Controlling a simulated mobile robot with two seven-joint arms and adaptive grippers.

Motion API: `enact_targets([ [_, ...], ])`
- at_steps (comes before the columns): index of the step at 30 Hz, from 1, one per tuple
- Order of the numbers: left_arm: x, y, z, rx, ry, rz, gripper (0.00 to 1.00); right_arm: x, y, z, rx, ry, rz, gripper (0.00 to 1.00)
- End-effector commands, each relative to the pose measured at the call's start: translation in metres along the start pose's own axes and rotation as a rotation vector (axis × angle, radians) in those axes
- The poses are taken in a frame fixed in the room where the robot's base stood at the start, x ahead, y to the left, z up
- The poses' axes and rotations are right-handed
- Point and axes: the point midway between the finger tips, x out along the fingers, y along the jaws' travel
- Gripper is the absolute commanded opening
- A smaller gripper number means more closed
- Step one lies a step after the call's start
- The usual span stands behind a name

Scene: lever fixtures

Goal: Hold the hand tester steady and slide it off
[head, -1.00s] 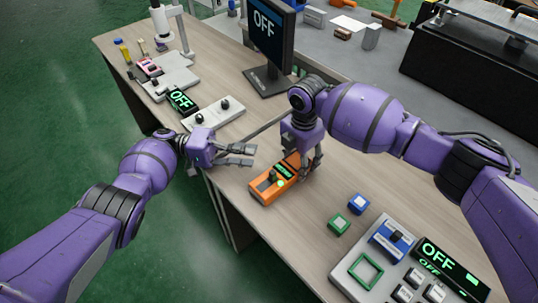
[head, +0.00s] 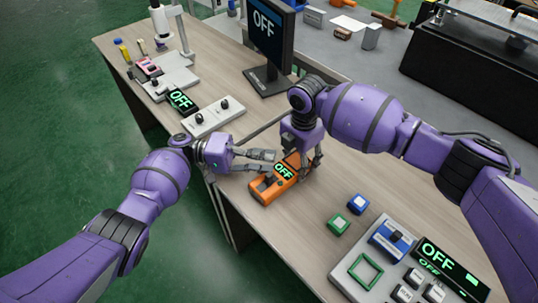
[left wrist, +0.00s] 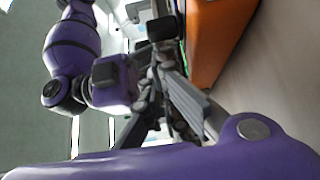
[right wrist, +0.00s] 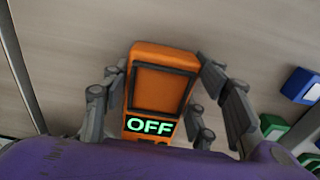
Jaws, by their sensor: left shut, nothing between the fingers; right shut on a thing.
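The orange hand tester (head: 262,196) lies on the wooden bench top. Its screen (head: 284,171) reads OFF in green, also in the right wrist view (right wrist: 150,126). A dark slider (head: 266,183) sits on its face, toward the near-left end. My right gripper (head: 306,166) is shut on the tester's far end; its fingers flank the body in the right wrist view (right wrist: 165,100). My left gripper (head: 274,161) is shut and empty, just left of the tester. In the left wrist view the tester's orange side (left wrist: 208,40) is close beside the left fingers (left wrist: 185,100).
A panel with an OFF display (head: 440,258) is at front right. A two-knob grey box (head: 214,116) and a monitor (head: 268,35) stand behind. Bare bench lies between.

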Motion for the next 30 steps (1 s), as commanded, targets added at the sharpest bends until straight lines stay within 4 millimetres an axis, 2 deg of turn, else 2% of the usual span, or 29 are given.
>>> enact_targets([
  [3, -0.011, -0.002, 0.015, -0.001, -0.002, -0.001, 0.00, 0.002, -0.001, 0.001, 0.002, 0.000, -0.003, 0.23],
  [6, -0.016, -0.001, 0.021, -0.001, -0.002, -0.002, 0.00, 0.002, -0.001, 0.001, 0.002, 0.000, -0.002, 0.23],
  [20, -0.023, -0.002, 0.022, -0.003, -0.003, -0.005, 0.00, 0.001, -0.001, 0.003, 0.006, -0.004, -0.001, 0.23],
  [23, -0.036, -0.002, 0.022, -0.004, -0.003, -0.006, 0.00, 0.001, -0.001, 0.004, 0.006, -0.005, -0.002, 0.23],
  [30, -0.084, 0.000, 0.021, -0.004, 0.002, -0.005, 0.00, 0.001, -0.001, 0.002, 0.003, -0.003, -0.002, 0.23],
])
